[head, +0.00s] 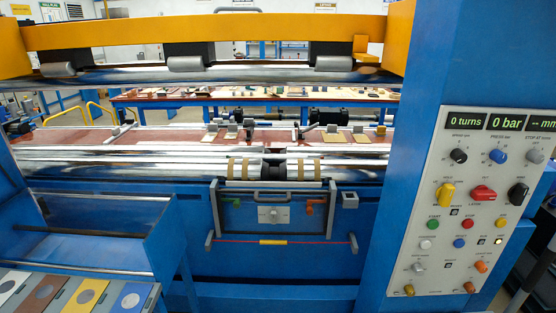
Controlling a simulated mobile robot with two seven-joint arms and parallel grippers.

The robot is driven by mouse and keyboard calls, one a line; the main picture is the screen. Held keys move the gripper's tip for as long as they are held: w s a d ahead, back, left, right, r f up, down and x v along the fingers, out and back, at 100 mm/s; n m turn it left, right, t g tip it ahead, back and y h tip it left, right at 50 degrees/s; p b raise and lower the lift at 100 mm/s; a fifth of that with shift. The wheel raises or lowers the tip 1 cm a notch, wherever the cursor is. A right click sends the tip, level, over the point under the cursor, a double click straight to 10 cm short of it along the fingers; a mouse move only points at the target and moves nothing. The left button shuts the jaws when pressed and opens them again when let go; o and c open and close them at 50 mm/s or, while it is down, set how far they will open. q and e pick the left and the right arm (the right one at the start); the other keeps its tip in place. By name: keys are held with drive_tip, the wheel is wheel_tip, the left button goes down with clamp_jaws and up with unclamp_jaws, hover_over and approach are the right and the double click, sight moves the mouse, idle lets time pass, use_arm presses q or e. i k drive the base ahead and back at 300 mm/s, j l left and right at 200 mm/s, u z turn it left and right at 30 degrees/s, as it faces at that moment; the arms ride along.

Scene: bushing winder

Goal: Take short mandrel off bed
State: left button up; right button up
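Long shiny steel rollers or bars form the bed (110,158) across the middle of the machine. A short piece with two tan bands (303,169) and dark middle parts lies at the bed's front, at centre; it may be the short mandrel, but I cannot tell it clearly from the bars. Neither of my grippers is in view, and nothing is seen touching the bed.
A yellow beam (200,33) and a steel roller (130,78) span above the bed. A blue column with a control panel (470,200) stands at right, reading 0 turns and 0 bar. A dark handled panel (235,217) hangs below. A sample tray (65,311) is at lower left.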

sight(266, 158)
drive_tip(key=i+j, duration=0.1)
drive_tip(key=i, duration=0.85)
